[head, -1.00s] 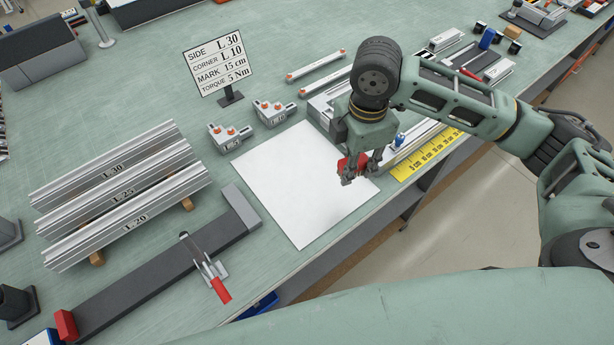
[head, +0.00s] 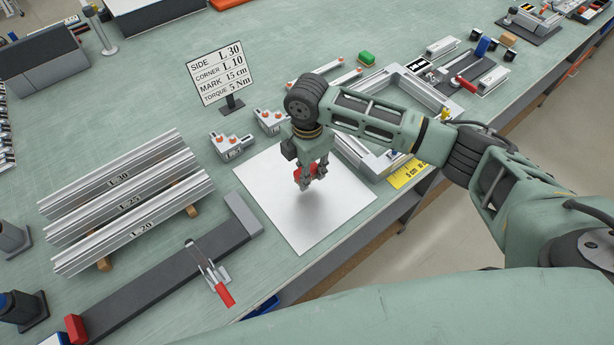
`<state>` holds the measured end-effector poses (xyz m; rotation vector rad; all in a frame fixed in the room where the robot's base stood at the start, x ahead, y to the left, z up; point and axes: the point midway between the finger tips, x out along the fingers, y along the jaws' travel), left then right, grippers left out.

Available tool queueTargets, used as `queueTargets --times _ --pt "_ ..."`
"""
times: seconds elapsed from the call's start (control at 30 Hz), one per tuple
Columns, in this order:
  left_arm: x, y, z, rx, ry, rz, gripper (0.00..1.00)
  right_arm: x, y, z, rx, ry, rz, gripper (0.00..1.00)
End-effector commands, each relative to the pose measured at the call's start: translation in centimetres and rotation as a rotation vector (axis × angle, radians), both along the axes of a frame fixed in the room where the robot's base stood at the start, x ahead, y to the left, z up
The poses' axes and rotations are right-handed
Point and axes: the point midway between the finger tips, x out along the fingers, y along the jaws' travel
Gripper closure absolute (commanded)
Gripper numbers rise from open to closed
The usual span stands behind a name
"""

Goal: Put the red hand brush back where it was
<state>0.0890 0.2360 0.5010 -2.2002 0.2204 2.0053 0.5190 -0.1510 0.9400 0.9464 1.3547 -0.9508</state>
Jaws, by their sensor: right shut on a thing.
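My right gripper (head: 311,181) is shut on the red hand brush (head: 304,172). Only a small red part of the brush shows between and beside the fingers; the rest is hidden by the gripper. The gripper points down over the white sheet (head: 345,205), and a soft shadow lies on the sheet below it. The brush looks a little above the sheet, but the exact gap is hard to tell. My left gripper is not in view.
Aluminium profiles (head: 130,205) lie at left, with a dark bar and red-handled clamp (head: 222,290) in front. A sign (head: 221,75) and corner brackets (head: 232,146) stand behind the sheet.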

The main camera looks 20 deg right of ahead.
Motion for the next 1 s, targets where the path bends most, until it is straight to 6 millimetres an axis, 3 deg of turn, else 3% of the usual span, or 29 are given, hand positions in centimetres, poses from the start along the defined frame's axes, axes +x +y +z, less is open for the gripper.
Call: queueTargets --times 0.33,0.73,0.77,1.0 --pt "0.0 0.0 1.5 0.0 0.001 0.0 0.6 0.0 0.1 -3.8 0.0 0.001 0.0 0.97" --pt "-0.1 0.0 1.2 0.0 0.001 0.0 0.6 0.1 0.1 -4.5 0.0 0.0 0.001 0.97" --pt "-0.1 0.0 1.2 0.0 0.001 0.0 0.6 0.1 0.1 -4.5 0.0 0.0 0.001 0.75" --pt "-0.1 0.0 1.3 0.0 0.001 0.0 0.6 0.1 0.1 -4.4 0.0 0.0 0.001 0.57"
